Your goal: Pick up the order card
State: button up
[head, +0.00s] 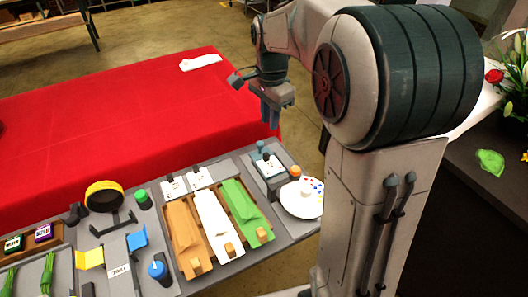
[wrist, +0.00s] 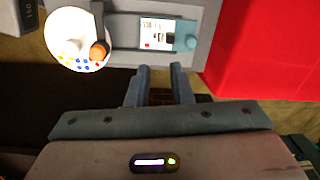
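In the head view the card (head: 269,166) is at the table's right end. I take it for the order card; two similar white cards (head: 173,188) (head: 201,178) lie further left. My gripper (wrist: 160,70) is open and empty, its fingers apart and pointing toward the card's holder. In the head view my gripper (head: 270,120) hangs above and beyond the holder, clear of the card.
A white palette (head: 302,203) with coloured dots and an orange-capped item (head: 295,171) sit beside the holder. Orange, white and green wraps (head: 240,202) lie in a wooden rack to the left. A red-covered table (head: 130,110) stands behind. Flowers (head: 515,75) are at the right.

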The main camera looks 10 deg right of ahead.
aim_at(266, 154)
jog(key=w+f, duration=0.1)
jog(key=f, duration=0.4)
jog(key=f+m, duration=0.1)
jog(key=f, duration=0.3)
jog(key=w+f+m, duration=0.1)
jog(key=f, duration=0.4)
jog(key=shift+w+f, duration=0.3)
grip_shut()
